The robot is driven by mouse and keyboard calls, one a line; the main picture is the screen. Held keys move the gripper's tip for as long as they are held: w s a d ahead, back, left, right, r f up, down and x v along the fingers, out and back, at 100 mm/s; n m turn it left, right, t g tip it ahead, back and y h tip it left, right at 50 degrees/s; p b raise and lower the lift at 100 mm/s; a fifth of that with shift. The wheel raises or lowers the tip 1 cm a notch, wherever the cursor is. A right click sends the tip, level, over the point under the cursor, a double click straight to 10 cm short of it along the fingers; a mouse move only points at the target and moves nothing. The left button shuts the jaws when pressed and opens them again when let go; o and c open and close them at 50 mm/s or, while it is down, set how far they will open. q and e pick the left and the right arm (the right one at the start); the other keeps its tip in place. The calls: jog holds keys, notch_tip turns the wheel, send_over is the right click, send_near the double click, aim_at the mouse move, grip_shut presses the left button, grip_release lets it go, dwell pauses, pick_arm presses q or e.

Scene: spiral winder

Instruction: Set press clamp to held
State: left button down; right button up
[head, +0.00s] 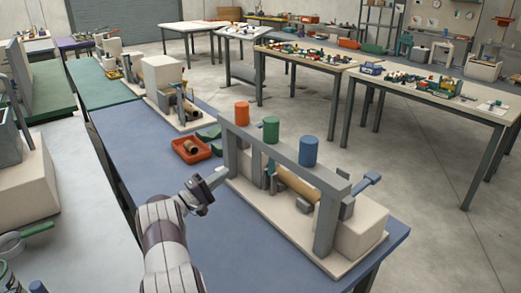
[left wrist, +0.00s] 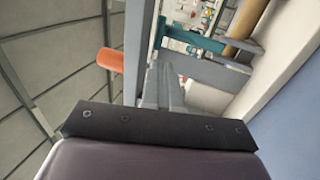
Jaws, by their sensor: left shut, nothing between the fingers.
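The spiral winder stands on a pale base (head: 265,205) on the blue table. Its grey frame (head: 295,152) carries an orange cylinder (head: 242,113), a green cylinder (head: 271,130) and a blue cylinder (head: 309,151). A tan tube (head: 297,186) lies under the frame, with teal parts beside it. I cannot tell which part is the press clamp. My left gripper (head: 222,176) is shut and empty beside the frame's left end; contact is unclear. The left wrist view shows its fingers (left wrist: 160,88), the orange cylinder (left wrist: 110,60), a teal bar (left wrist: 192,37) and the tube (left wrist: 247,18). My right gripper is out of view.
A red tray (head: 190,149) with a brown roll stands behind the winder, near green pieces (head: 209,132). A blue lever (head: 367,181) sticks out at the winder's right end. The blue table (head: 137,160) is clear left of the winder. Another machine (head: 160,75) stands farther back.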

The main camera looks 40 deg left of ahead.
pick_arm(q)
jog(key=p+x, duration=0.1)
jog(key=x, duration=1.3)
jog(key=shift+w, duration=0.15)
jog(key=shift+f, duration=0.1)
